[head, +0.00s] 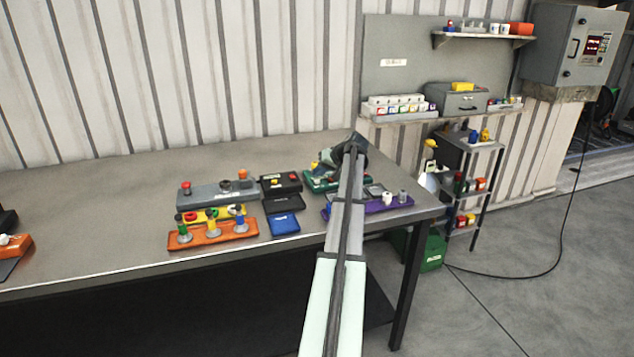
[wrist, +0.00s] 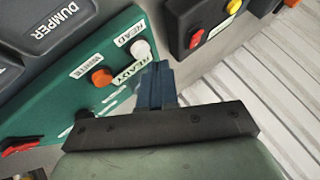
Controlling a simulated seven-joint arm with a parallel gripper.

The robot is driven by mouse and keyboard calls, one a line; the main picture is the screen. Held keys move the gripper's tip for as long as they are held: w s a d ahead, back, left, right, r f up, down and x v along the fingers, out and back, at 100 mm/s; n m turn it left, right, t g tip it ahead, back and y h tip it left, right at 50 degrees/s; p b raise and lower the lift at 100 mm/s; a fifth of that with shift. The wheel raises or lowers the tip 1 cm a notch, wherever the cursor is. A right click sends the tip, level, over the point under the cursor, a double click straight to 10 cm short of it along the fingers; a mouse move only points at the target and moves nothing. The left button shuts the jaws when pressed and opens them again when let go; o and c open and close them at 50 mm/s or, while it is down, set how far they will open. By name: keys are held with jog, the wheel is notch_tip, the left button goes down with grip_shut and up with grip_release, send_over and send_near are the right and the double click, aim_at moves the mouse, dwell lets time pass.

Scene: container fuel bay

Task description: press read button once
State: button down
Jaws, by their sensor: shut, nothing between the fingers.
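The green panel (wrist: 60,105) fills the left of the wrist view and also shows in the head view (head: 318,184), partly hidden by my arm. A white round button (wrist: 140,49) sits at its edge beside a label that reads READ. An orange button (wrist: 101,77) is lower left of it, and a READY label (wrist: 130,68) lies between the orange button and my fingers. My gripper (wrist: 157,66) is shut and empty, its fingertips just below and right of the white button in the picture. Whether they touch it cannot be told.
A dark grey box labelled DUMPER (wrist: 58,25) lies beside the panel. A black box (wrist: 200,20) with red and yellow buttons is beyond the fingertips. In the head view, a purple tray (head: 388,204) and an orange rack (head: 215,234) stand on the table, whose left part is largely clear.

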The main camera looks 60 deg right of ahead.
jog(key=shift+f, duration=0.85)
dwell(1.4)
jog(key=shift+r, duration=0.85)
jog(key=shift+r, duration=0.1)
jog(key=shift+r, duration=2.4)
